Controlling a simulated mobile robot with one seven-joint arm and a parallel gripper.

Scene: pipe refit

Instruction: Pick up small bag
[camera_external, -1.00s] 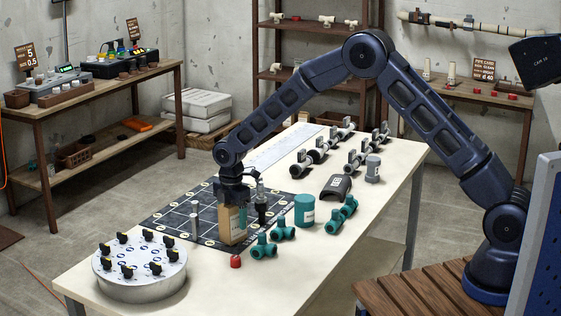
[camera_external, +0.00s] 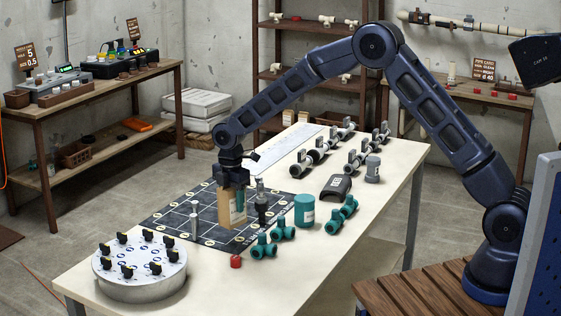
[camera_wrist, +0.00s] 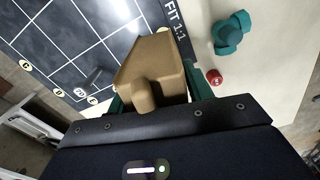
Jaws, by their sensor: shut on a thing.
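The small bag (camera_external: 231,211) is a tan, upright block-like bag with a pale label. My gripper (camera_external: 235,190) is shut on its upper part from above. The bag hangs over the near edge of the black gridded mat (camera_external: 178,222); its base appears slightly above the mat. In the wrist view, the bag (camera_wrist: 152,70) sits between my green fingers, with a rounded tan part toward the camera. The fingertips are partly hidden by the bag.
A dark upright fitting (camera_external: 261,205) stands close right of the bag. Green pipe fittings (camera_external: 264,247), a red cap (camera_external: 236,261) and a teal cylinder (camera_external: 304,211) are nearby. A round silver dial stand (camera_external: 140,270) is at front left. The table's front right is clear.

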